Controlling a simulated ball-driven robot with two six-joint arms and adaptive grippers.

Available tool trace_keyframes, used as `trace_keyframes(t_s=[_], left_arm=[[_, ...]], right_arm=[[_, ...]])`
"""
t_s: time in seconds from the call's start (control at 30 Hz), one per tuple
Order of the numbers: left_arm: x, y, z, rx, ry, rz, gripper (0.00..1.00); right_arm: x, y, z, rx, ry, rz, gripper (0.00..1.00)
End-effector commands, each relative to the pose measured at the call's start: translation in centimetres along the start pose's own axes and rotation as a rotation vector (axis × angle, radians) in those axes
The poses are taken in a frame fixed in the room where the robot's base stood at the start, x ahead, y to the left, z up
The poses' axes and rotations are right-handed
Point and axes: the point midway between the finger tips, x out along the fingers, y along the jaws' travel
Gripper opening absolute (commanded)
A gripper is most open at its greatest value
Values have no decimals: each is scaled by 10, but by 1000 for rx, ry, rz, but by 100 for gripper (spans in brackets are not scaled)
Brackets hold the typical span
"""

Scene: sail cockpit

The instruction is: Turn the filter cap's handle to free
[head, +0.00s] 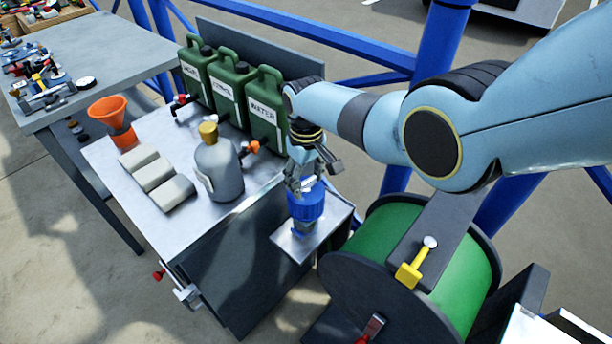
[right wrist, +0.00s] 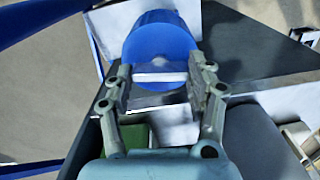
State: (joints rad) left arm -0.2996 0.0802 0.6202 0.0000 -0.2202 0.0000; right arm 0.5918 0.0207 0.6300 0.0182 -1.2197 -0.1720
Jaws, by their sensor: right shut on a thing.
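The blue ribbed filter cap (head: 307,203) sits on a filter body over a small metal shelf at the side of the workbench. In the right wrist view the cap (right wrist: 160,40) is a blue disc with a pale raised handle bar (right wrist: 160,73) across it. My right gripper (head: 303,184) comes down onto the cap from above. In the right wrist view its two fingers (right wrist: 158,90) stand on either side of the handle, shut on it. My left gripper is not in view.
Green jerrycans (head: 265,108), a grey bottle (head: 219,170), pale blocks (head: 155,174) and an orange funnel (head: 111,114) stand on the workbench (head: 235,215). A green hose reel (head: 366,244) with a yellow handle (head: 411,274) is close at right. Blue rails (head: 310,42) run behind.

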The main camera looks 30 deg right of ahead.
Motion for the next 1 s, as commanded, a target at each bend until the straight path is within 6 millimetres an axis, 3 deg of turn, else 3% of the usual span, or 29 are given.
trace_keyframes(t_s=[0.4,0.93,0.97,1.0], left_arm=[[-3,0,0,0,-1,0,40],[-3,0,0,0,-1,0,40],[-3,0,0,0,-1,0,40],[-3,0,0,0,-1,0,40]], right_arm=[[0,0,0,-176,-1,-1,23],[0,0,0,-197,-1,-1,23],[0,0,0,-197,-1,-1,58],[0,0,0,-197,-1,-1,63]])
